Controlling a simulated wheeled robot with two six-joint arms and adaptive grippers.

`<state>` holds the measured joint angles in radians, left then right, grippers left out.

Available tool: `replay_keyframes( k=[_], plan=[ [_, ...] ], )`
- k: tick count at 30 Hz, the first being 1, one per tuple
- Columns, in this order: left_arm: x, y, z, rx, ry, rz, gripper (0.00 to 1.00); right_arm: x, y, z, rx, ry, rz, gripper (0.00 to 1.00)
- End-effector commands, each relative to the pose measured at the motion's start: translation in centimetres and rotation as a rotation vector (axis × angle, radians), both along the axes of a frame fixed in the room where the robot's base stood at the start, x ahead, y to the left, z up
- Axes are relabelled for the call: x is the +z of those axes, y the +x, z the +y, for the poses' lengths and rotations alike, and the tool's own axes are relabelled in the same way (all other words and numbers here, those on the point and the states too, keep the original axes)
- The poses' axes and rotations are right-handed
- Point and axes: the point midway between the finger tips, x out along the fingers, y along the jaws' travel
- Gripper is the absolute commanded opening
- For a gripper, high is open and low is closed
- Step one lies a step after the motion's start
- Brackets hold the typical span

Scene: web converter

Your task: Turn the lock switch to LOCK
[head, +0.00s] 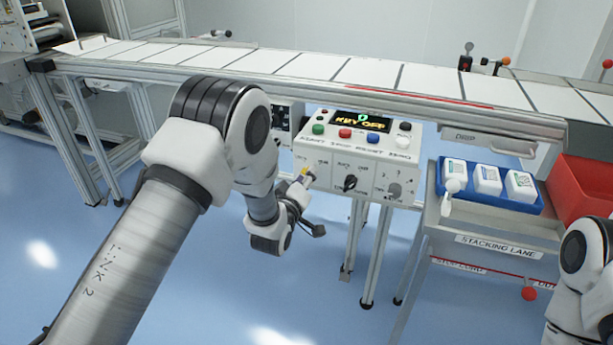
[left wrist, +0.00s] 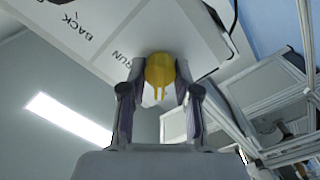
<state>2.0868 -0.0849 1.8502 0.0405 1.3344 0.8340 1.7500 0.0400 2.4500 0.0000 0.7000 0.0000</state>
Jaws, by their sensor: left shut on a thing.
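A white control box (head: 345,160) stands in front of the conveyor, with a lit display (head: 361,122) that seems to read KEY OFF. My left gripper (head: 303,180) is at the left of its front face. In the left wrist view its two fingers (left wrist: 157,100) are closed on a yellow switch knob (left wrist: 160,72). The printed word RUN lies just left of the knob, and BACK is farther off. The fingers partly hide the knob, and no LOCK mark can be read. A black knob (head: 350,183) and a grey knob (head: 396,190) sit farther right.
Coloured push buttons line the box's top. A conveyor (head: 330,66) runs behind it. To the right, a cart holds a blue tray (head: 508,204) of white containers, beside a red bin (head: 585,187). My right arm is at the right edge. Open floor lies in front.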

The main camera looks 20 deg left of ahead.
Motion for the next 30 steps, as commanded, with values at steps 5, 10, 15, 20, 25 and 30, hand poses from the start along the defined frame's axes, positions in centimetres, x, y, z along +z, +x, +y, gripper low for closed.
replay_keyframes(
  k=[5, 10, 15, 20, 25, 30],
  plan=[
    [-0.1, 0.0, 0.0, 0.0, 0.0, 0.001, 0.41, 0.0, 0.0, 0.0, 0.0, 0.0, 0.0, 0.4],
    [0.0, 0.0, 0.0, 0.001, 0.001, 0.001, 0.55, 0.0, 0.0, 0.0, 0.0, 0.0, 0.0, 0.4],
    [0.0, -0.1, 0.0, 0.001, 0.001, 0.001, 0.55, 0.0, 0.0, 0.0, 0.0, 0.0, 0.0, 0.4],
    [-0.1, -1.7, 0.1, 0.001, 0.001, 0.004, 0.55, 0.0, 0.0, 0.0, 0.0, 0.0, 0.0, 0.4],
    [-0.1, -5.9, 0.2, 0.001, 0.002, 0.005, 0.55, 0.0, 0.0, 0.0, 0.0, 0.0, 0.0, 0.4],
    [-0.1, -9.9, 0.3, 0.0, 0.001, 0.004, 0.55, 0.0, 0.0, 0.0, 0.0, 0.0, 0.0, 0.4]
  ],
)
